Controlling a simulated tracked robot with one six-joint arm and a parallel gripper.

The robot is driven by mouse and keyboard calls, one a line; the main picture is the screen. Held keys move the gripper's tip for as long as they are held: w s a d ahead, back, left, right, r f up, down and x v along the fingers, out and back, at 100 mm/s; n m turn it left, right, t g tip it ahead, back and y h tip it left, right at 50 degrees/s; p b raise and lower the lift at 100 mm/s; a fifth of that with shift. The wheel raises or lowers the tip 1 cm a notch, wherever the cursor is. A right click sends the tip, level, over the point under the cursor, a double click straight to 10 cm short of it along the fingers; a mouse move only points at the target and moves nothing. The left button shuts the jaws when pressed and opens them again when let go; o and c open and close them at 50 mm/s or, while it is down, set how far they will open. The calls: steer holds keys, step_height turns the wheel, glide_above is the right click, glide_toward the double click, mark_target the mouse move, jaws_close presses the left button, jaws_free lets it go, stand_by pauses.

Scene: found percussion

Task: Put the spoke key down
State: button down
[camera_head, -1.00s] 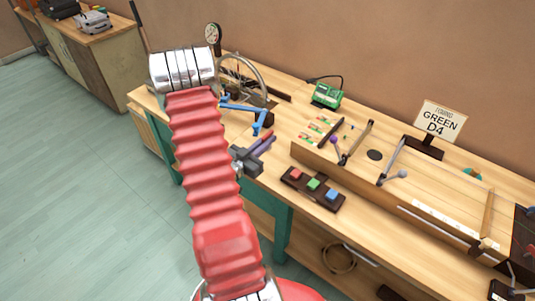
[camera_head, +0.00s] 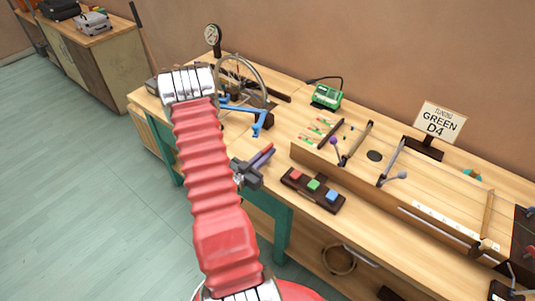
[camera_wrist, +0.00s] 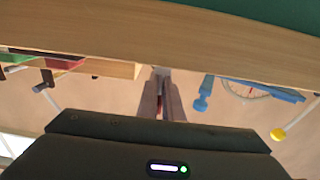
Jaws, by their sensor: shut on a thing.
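My gripper (camera_head: 263,158) is at the front edge of the workbench (camera_head: 226,142), left of the block with the coloured buttons, its fingers pointing toward the bench. In the wrist view its two fingers (camera_wrist: 162,88) are close together, shut on a small grey piece (camera_wrist: 161,71) at their tips. This piece looks like the spoke key; most of it is hidden by the fingers. In the head view I cannot make the key out apart from the fingers.
A dark block (camera_head: 313,190) with red, green and blue buttons lies right of my gripper. A blue stand (camera_head: 258,122) and a spoked wheel (camera_head: 246,68) are behind it. A long wooden instrument (camera_head: 400,185) fills the right side. Some bare bench top lies between.

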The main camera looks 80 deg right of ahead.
steer(key=shift+f, duration=0.45)
steer(key=shift+f, duration=0.1)
steer(key=c, duration=1.9)
jaws_free()
steer(key=shift+v, duration=6)
steer(key=shift+w, duration=0.15)
